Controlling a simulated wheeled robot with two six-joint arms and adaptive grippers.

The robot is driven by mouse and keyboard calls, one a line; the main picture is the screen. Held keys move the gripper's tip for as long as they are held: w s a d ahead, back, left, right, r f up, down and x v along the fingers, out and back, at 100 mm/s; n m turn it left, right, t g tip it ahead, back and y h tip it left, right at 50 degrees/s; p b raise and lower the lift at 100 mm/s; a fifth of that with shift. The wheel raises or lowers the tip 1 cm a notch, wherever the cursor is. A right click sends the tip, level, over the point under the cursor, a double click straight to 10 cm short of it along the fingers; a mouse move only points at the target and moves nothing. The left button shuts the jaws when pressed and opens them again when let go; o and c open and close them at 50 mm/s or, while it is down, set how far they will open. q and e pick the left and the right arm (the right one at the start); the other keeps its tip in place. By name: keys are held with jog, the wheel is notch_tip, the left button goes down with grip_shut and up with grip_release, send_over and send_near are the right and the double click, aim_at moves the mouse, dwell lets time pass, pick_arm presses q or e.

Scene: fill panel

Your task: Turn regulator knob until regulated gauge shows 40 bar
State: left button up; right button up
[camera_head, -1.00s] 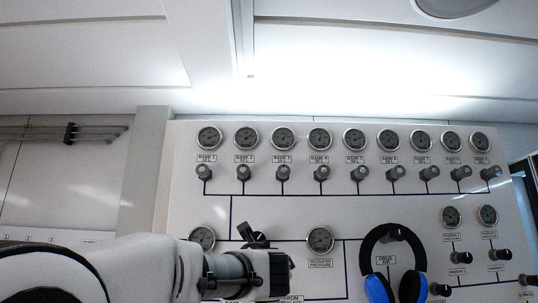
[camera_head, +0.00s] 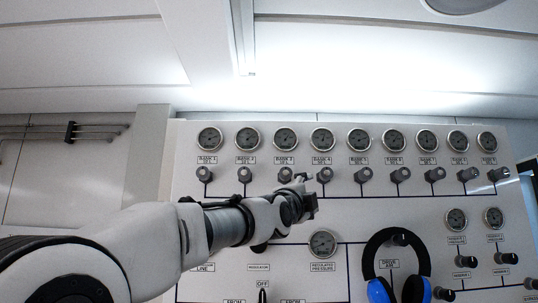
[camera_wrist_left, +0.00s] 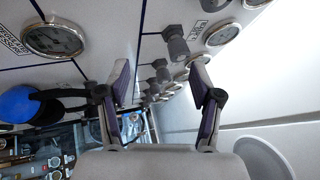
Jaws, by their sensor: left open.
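The regulated pressure gauge (camera_head: 323,242) is a round dial on the white panel, right of the regulator label (camera_head: 259,267). Its reading is too small to tell. It also shows in the left wrist view (camera_wrist_left: 52,39). The dark regulator knob (camera_head: 259,247) is mostly hidden behind my left arm, just above its label. My left gripper (camera_head: 303,178) is up by the bank knobs, above the regulator and apart from it. In the left wrist view its two fingers (camera_wrist_left: 160,82) are spread and empty. My right gripper is not in view.
A row of bank knobs (camera_head: 362,174) under small gauges runs across the upper panel, near my left gripper. Blue and black headphones (camera_head: 381,290) hang at the drive air knob. More knobs and gauges sit at the panel's right.

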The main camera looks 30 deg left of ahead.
pick_arm(q)
jog(key=s+a+r+n+g+y+p, duration=0.1)
jog(key=s+a+r+n+y+p, duration=0.1)
jog(key=a+r+n+y, duration=0.6)
jog(key=s+r+n+y, duration=0.1)
jog(key=n+y, duration=0.2)
jog(key=n, duration=0.4)
jog(key=shift+s+a, duration=0.25)
jog(key=shift+a, duration=0.1)
jog(key=shift+r, duration=0.1)
dwell(1.2)
